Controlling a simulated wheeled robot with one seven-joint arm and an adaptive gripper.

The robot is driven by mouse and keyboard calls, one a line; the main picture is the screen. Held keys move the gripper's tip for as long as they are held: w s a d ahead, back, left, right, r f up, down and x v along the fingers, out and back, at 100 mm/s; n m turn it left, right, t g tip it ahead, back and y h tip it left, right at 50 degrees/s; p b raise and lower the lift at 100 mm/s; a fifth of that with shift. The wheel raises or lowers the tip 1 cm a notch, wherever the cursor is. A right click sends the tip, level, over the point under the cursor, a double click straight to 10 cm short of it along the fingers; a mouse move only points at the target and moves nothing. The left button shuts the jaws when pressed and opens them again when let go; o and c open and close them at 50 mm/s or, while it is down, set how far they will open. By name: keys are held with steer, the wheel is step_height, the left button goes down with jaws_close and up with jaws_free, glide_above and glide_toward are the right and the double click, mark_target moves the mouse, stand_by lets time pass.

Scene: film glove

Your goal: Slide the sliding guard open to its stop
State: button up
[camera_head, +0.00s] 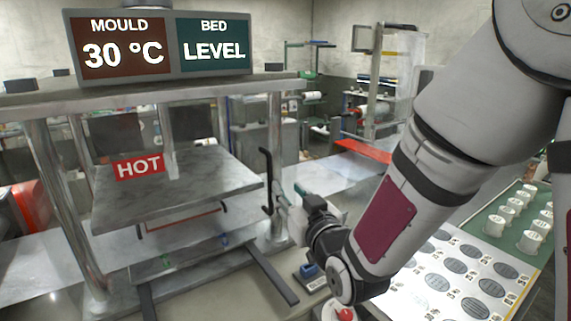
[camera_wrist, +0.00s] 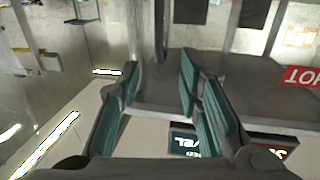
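A black upright handle (camera_head: 267,180) with bent ends stands at the right front of the press, beside the front right post. I take it to be the sliding guard's handle; the guard panel itself is hard to make out, perhaps clear. My gripper (camera_head: 284,198) is just right of the handle and points left towards it. In the wrist view my gripper (camera_wrist: 160,63) is open, with teal pads apart and nothing clasped. A dark upright bar (camera_wrist: 160,30) shows between and beyond the fingertips; I cannot tell whether it is the handle or a post.
The press has a grey plate (camera_head: 180,190) marked HOT and a display (camera_head: 160,45) reading mould 30 °C, bed level. A small labelled box (camera_head: 313,277) and a red button (camera_head: 345,313) sit below my gripper. A sheet of ovals (camera_head: 460,280) and white pots (camera_head: 530,240) lie right.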

mark_target(271, 170)
steer(key=p+x, duration=0.1)
steer(key=x, duration=1.3)
jaws_close()
steer(key=shift+s, duration=0.1)
